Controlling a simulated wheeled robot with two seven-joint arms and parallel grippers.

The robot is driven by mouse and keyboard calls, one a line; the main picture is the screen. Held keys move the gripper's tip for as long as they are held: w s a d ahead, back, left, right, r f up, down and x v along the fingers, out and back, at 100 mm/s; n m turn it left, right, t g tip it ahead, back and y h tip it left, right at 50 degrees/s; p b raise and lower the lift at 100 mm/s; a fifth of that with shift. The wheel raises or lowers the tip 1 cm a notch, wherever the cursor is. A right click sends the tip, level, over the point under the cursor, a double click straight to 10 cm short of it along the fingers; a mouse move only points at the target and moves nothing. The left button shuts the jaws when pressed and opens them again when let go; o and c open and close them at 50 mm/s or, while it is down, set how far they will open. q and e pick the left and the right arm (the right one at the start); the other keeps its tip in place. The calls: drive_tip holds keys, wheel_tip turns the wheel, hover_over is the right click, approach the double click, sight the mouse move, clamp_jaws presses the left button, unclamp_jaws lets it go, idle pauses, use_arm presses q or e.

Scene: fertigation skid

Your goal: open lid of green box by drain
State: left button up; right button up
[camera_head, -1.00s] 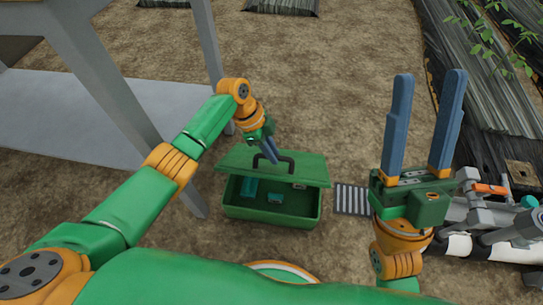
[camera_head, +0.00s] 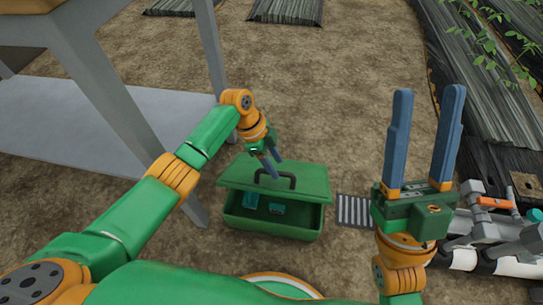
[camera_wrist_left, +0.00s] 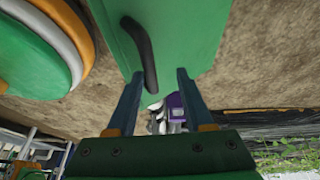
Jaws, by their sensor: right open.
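The green box (camera_head: 270,226) stands on the soil beside the drain grate (camera_head: 355,210). Its lid (camera_head: 238,178) is partly raised, and small teal items show in the gap below its front edge. A dark handle (camera_head: 289,178) sits on the lid. In the left wrist view the lid (camera_wrist_left: 190,30) and handle (camera_wrist_left: 140,50) are close ahead. My left gripper (camera_head: 271,165) is at the lid beside the handle; its fingers (camera_wrist_left: 160,72) are apart, with the handle's lower end between them and no visible grip. My right gripper (camera_head: 428,92) is open and empty, pointing up, right of the box.
A grey-legged table (camera_head: 110,80) stands at the left over a pale slab (camera_head: 60,125). Pipes and valves (camera_head: 495,235) lie at the lower right, near dark plastic-covered beds (camera_head: 490,90). Bare soil is free behind the box.

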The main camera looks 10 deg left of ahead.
use_arm(q)
drive_tip(key=p+v, duration=0.3)
drive_tip(key=v, duration=0.4)
drive_tip(key=shift+p, duration=0.3)
use_arm(e)
drive_tip(key=w+f+m+g+h, duration=0.1)
drive_tip(key=w+f+g+h, duration=0.2)
drive_tip(key=f+g, duration=0.4)
drive_tip(key=w+d+f+m+g+h, duration=0.1)
drive_tip(key=w+f+g+h, duration=0.3)
drive_tip(key=f, duration=1.1)
drive_tip(key=g, duration=0.2)
drive_tip(key=shift+w+d+m+g, duration=0.25)
drive_tip(key=shift+w+m+g, duration=0.05)
drive_tip(key=shift+w+g, duration=0.1)
use_arm(q)
drive_tip(key=shift+f, duration=0.1)
